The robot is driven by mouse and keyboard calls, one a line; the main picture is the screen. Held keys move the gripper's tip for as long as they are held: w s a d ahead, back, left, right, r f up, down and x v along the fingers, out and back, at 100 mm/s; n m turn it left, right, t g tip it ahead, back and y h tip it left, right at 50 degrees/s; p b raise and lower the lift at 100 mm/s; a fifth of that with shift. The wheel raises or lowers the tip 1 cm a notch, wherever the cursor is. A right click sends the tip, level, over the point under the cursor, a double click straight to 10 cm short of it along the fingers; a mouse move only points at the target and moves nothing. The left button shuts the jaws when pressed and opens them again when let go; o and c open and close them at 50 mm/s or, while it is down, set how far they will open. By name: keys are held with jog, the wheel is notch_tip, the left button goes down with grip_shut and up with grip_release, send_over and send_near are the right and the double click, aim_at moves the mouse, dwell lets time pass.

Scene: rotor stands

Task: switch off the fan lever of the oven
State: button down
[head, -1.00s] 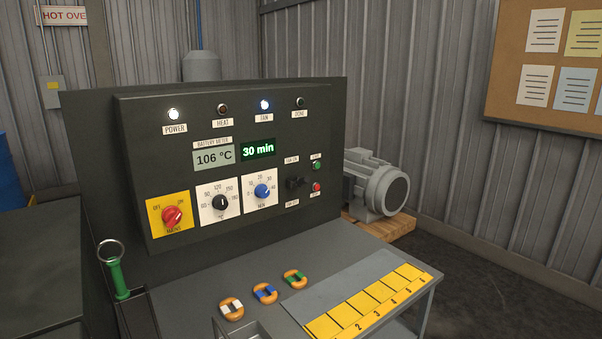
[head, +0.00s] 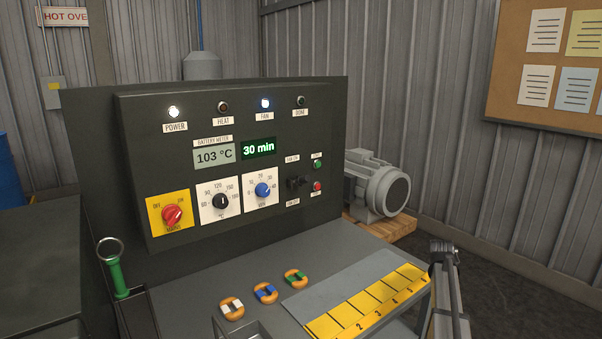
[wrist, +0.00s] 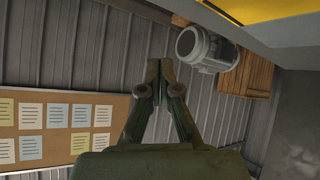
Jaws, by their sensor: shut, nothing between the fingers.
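The fan lever (head: 297,182) is a small black switch at the right of the dark oven panel (head: 180,118). It sits between a "FAN ON" label above and a "FAN OFF" label below. Its exact tilt is too small to tell. The FAN lamp (head: 265,103) glows bluish white. My gripper (head: 443,247) is at the lower right of the head view, beside the bench's right end and well apart from the lever. In the wrist view my gripper (wrist: 160,72) has its fingertips together and empty; the lever is not in that view.
Green and red buttons (head: 317,187) flank the lever on its right; the blue timer knob (head: 262,190) is to its left. Several ring tags (head: 265,293) and a numbered yellow strip (head: 370,305) lie on the bench. A grey motor (head: 382,188) stands behind.

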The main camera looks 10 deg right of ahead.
jog(key=w+a+r+n+y, duration=0.1)
jog(key=w+a+r+n, duration=0.1)
jog(key=w+a+r, duration=0.45)
jog(key=w+a+r+n+g+y+p, duration=0.1)
jog(key=w+a+r+n, duration=0.15)
jog(key=a+r, duration=0.7)
jog(key=w+a+r+n+y, duration=0.1)
jog(key=w+a+r+n, duration=0.1)
jog(key=w+a+r, duration=0.45)
jog(key=s+a+r+n+g+y, duration=0.1)
jog(key=s+a+r+n, duration=0.2)
jog(key=a+r, duration=0.8)
jog(key=s+a+r+n+g+y+p, duration=0.1)
jog(key=s+a+r+n+y, duration=0.1)
jog(key=a+r, duration=0.9)
jog(key=s+a+n, duration=0.1)
jog(key=a, duration=0.6)
jog(key=shift+a+r+g, duration=0.35)
jog(key=shift+g, duration=0.05)
jog(key=p, duration=0.3)
send_over(301, 181)
jog(key=a, duration=0.2)
notch_tip(301, 181, down, 9)
jog(key=f, duration=0.1)
jog(key=d+f+p, duration=0.1)
jog(key=d+f, duration=0.1)
jog(key=shift+s+f+p, duration=0.15)
jog(key=shift+f+p, duration=0.2)
jog(key=shift+p, duration=0.05)
